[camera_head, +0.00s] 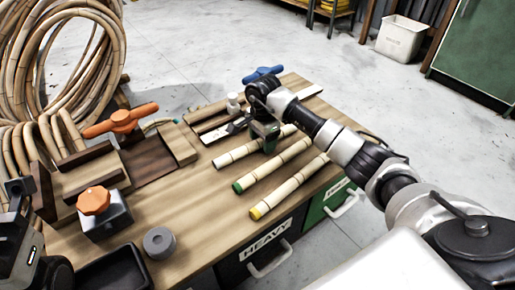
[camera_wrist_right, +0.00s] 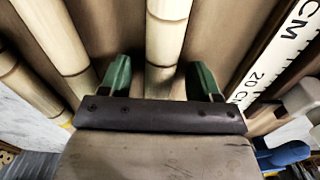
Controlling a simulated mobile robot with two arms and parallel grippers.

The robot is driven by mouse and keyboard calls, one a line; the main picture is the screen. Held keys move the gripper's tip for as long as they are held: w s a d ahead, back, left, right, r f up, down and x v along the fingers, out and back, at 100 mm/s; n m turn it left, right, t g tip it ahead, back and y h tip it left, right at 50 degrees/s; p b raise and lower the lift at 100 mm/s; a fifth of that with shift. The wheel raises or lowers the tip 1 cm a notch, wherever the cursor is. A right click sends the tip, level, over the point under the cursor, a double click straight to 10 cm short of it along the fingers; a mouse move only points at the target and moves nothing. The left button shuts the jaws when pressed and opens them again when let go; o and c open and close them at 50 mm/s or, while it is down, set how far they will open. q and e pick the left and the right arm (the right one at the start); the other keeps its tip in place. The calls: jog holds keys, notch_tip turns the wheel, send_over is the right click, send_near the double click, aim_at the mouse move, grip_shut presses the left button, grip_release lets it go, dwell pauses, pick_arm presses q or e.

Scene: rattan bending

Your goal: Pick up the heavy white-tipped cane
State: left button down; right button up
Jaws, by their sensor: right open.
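Three pale bamboo-like canes lie side by side on the wooden table. The farthest, a cane with a pale, white-looking tip (camera_head: 226,159), passes under my right gripper (camera_head: 264,137). The right gripper is open, with green fingers on either side of a cane (camera_wrist_right: 167,35) in the wrist view; contact cannot be told. The green-tipped cane (camera_head: 270,168) and yellow-tipped cane (camera_head: 290,187) lie nearer. A dark grey part of mine, apparently the left gripper (camera_head: 22,235), shows at the left edge; its fingers are not clear.
A white ruler (camera_wrist_right: 270,62) lies beside the straddled cane. A bending jig with an orange handle (camera_head: 122,119), an orange-knobbed block (camera_head: 95,203) and a grey cylinder (camera_head: 159,242) stand left. A bin labelled HEAVY (camera_head: 266,245) sits below the table's front edge.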

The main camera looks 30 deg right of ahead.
jog(key=shift+c, duration=0.3)
jog(key=c, duration=1)
jog(key=shift+r, duration=0.15)
